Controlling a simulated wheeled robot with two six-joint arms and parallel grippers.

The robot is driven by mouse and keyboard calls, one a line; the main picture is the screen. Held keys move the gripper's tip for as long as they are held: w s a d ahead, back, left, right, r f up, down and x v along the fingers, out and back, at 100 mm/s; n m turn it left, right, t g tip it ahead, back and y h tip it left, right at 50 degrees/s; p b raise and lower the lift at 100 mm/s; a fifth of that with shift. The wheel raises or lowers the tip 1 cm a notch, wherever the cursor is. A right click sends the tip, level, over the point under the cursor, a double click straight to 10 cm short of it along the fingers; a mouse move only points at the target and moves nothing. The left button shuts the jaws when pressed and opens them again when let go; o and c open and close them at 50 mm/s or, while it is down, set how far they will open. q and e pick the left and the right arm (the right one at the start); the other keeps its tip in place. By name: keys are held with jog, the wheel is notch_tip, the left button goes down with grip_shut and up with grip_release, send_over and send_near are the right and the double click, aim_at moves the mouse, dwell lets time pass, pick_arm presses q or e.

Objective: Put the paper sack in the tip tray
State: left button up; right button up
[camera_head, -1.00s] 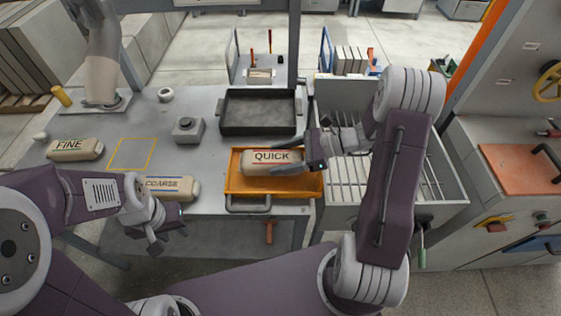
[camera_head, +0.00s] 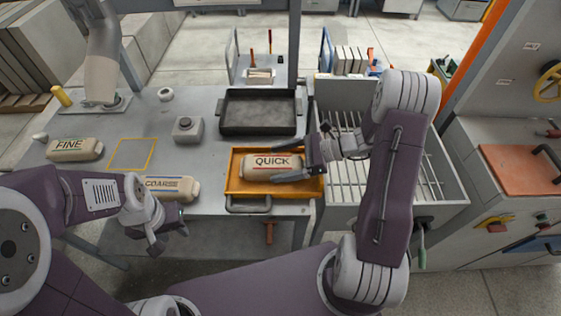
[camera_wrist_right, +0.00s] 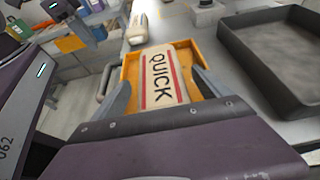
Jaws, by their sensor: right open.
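A cream paper sack marked QUICK (camera_head: 271,167) lies in the orange tip tray (camera_head: 234,186) near the table's front edge. In the right wrist view the sack (camera_wrist_right: 162,77) lies in the orange tray (camera_wrist_right: 131,66). My right gripper (camera_head: 300,162) is open, with its fingers at the right end of the QUICK sack. In the wrist view its fingers (camera_wrist_right: 166,92) stand apart on both sides of the sack. My left gripper (camera_head: 168,236) hangs in front of the table's front edge, empty, with its jaws apart. Two more sacks, FINE (camera_head: 75,149) and COARSE (camera_head: 172,188), lie on the table to the left.
A dark tray (camera_head: 259,112) stands behind the orange tray. A grey box with a round knob (camera_head: 187,129) and a yellow marked square (camera_head: 132,154) are to the left. A slatted metal bin (camera_head: 345,182) stands to the right of the table.

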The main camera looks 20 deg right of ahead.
jog(key=v, duration=1.2)
jog(key=shift+a, duration=0.1)
